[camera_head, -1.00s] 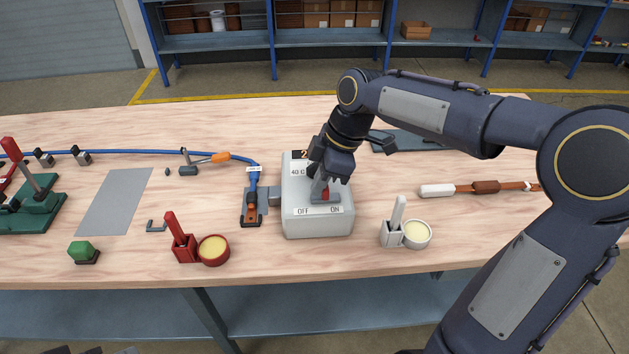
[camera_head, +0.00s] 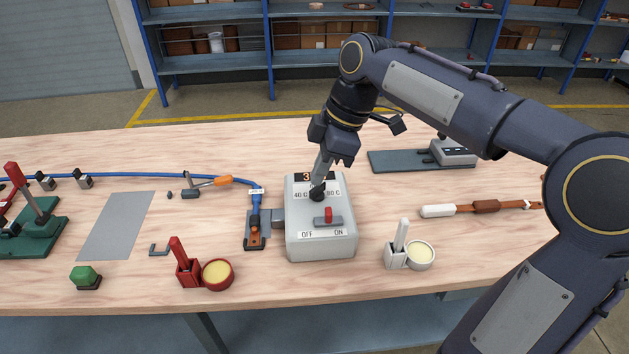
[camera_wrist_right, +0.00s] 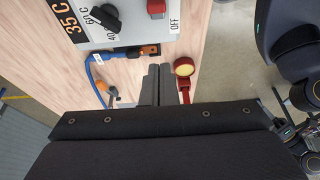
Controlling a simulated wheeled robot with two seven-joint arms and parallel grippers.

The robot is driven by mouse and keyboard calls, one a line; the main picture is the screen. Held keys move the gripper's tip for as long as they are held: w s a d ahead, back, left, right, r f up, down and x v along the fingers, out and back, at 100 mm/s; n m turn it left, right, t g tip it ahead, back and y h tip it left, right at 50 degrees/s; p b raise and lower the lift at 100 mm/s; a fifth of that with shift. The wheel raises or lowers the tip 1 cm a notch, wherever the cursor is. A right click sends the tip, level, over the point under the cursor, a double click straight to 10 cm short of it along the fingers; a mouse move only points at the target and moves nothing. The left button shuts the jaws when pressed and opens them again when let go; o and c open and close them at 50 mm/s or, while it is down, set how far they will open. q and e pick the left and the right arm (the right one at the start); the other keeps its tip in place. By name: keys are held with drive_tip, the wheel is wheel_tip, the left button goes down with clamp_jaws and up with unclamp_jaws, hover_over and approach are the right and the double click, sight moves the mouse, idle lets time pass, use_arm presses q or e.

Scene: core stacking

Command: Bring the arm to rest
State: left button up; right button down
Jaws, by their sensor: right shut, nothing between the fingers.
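My right gripper (camera_head: 320,180) hangs in front of the grey control box (camera_head: 320,245), its fingertips overlapping the black dial (camera_head: 317,195) in the head view. I cannot tell the exact gap. In the right wrist view its two grey fingers (camera_wrist_right: 158,85) are together and empty, apart from the box (camera_wrist_right: 110,38). The dial (camera_wrist_right: 104,17) and the red switch (camera_wrist_right: 157,8) also show there. In the head view the red switch (camera_head: 328,215) sits above the OFF and ON labels. The wrist view shows 35 C on the box. My left gripper is not in view.
A blue cable (camera_head: 150,179) runs left. The bench front centre is clear.

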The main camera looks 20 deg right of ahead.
idle(0.5)
drive_tip(key=s+f+m+t, duration=0.1)
drive_tip(key=s+f+m, duration=0.2)
drive_tip(key=s+m, duration=0.2)
drive_tip(key=s+f+m+t, duration=0.2)
drive_tip(key=s+f+m, duration=0.1)
drive_tip(key=s+m, duration=0.3)
drive_tip(key=s+d+f+m+t+p, duration=0.1)
drive_tip(key=s+f+m, duration=0.3)
drive_tip(key=s, duration=0.5)
drive_tip(key=shift+s+m+t, duration=0.2)
drive_tip(key=shift+m+t, duration=0.1)
drive_tip(key=shift+m, duration=0.5)
